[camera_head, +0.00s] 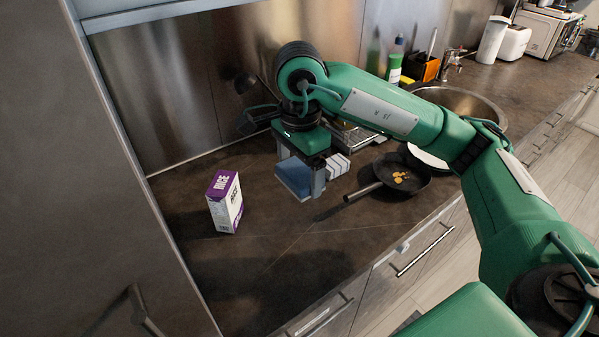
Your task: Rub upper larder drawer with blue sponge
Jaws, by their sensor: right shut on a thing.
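My right gripper (302,182) hangs over the dark counter with its fingers pointing down. It is shut on the blue sponge (292,177), which shows as a flat blue block between the fingers, above or close to the counter top. A tall dark cabinet front (95,150) fills the left side and may be the larder. A dark handle shows low on it. I cannot tell which part is its upper drawer. My left gripper is not in view.
A white and purple rice box (226,203) stands on the counter (270,250) left of my right gripper. A black pan (410,182) with food lies to the right, by a white plate (428,158) and sink (465,104). Drawers (415,262) with bar handles are below.

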